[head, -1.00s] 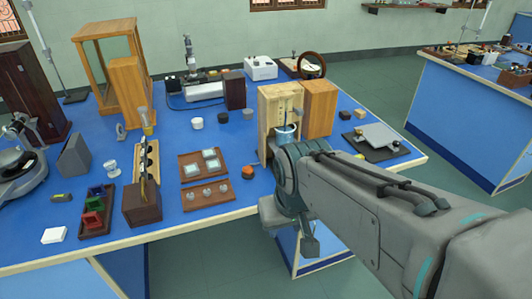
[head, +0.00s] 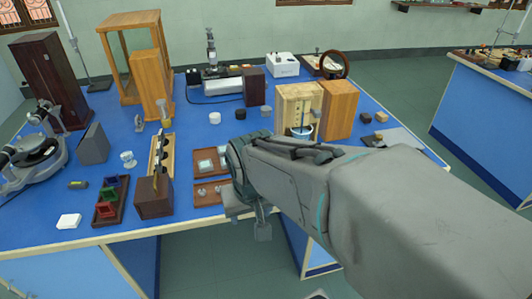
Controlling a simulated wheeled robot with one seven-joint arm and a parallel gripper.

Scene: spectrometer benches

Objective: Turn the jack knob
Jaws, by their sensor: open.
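A flat grey plate, which looks like the top of the jack (head: 400,137), shows at the right end of the near blue bench in the head view. My arm crosses in front of it and hides much of it, so I cannot make out its knob. My arm reaches from the lower right to the middle of the view, with a rounded joint near the front edge of the bench, left of the jack.
A pale wooden box (head: 295,108) and an orange-brown box (head: 338,110) stand left of the jack. Small dark blocks (head: 381,117) sit behind it. Brown trays (head: 210,163) lie left of my arm. A second bench (head: 480,125) stands across an aisle.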

